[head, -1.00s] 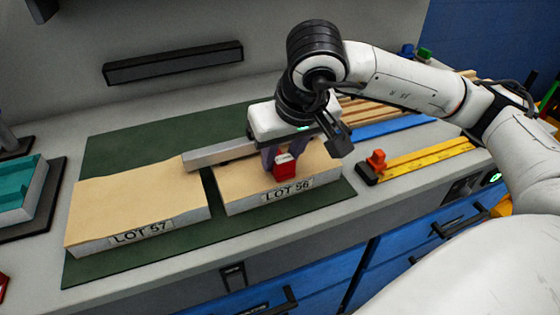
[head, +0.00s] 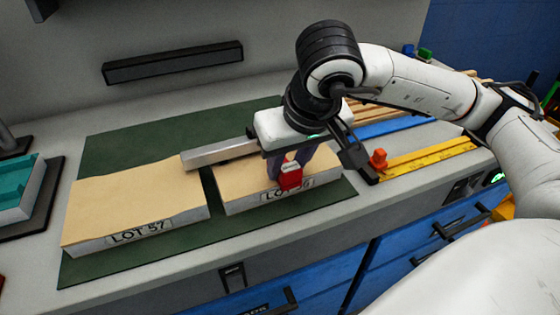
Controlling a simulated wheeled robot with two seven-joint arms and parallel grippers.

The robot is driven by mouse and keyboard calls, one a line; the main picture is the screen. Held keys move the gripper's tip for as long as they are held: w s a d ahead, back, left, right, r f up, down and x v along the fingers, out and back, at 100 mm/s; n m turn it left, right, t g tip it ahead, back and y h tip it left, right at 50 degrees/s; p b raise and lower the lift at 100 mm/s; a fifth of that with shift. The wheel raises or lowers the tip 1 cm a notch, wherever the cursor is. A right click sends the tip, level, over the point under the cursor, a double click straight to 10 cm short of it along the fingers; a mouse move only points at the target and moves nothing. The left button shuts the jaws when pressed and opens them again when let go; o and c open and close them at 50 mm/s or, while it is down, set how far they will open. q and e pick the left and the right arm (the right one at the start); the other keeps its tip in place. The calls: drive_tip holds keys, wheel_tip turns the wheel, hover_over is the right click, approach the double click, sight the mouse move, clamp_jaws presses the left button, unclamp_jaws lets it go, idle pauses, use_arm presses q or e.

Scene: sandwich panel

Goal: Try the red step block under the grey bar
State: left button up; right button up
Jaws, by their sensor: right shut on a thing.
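My right gripper (head: 290,160) is shut on the red step block (head: 291,178). It holds the block over the front edge of the panel marked LOT 56 (head: 240,185), covering part of the label. The grey bar (head: 220,152) lies across the backs of both panels, bridging the gap between them. Its right end is hidden behind my gripper. The block is in front of the bar and to its right, apart from it. I cannot tell whether the block touches the panel. My left gripper is not in view.
The LOT 57 panel (head: 130,205) lies to the left on the green mat (head: 120,150). A yellow rule with an orange knob (head: 430,157) and a blue strip (head: 395,127) lie to the right. A teal tray (head: 18,185) stands at the far left.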

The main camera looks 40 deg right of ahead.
sight(287, 163)
drive_tip(key=shift+r, duration=0.15)
drive_tip(key=shift+r+p, duration=2.05)
drive_tip(key=shift+r, duration=1.3)
